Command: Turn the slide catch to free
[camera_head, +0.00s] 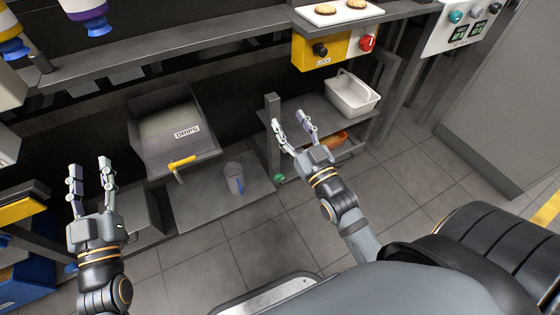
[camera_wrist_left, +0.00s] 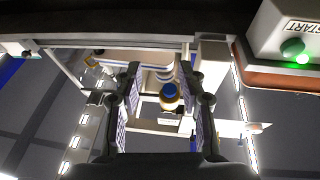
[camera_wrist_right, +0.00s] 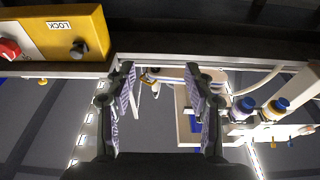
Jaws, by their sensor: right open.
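The slide catch is a black knob (camera_head: 320,49) on a yellow box (camera_head: 301,57) under the shelf edge at the top. The knob (camera_wrist_right: 79,49) shows at the upper left of the right wrist view, beside a "LOCK" label (camera_wrist_right: 59,26). Its exact pointer direction is too small to tell. My right gripper (camera_head: 289,121) is open and empty, below and left of the box, apart from it. Its fingers (camera_wrist_right: 159,75) show apart in the right wrist view. My left gripper (camera_head: 89,167) is open and empty at the far left.
A red knob (camera_head: 367,43) sits right of the catch. A tray with biscuits (camera_head: 340,15) lies above. A white bin (camera_head: 352,93) stands on a shelf behind my right gripper. A DRIPS box (camera_head: 155,149) and a clear jug (camera_head: 233,178) are between the grippers.

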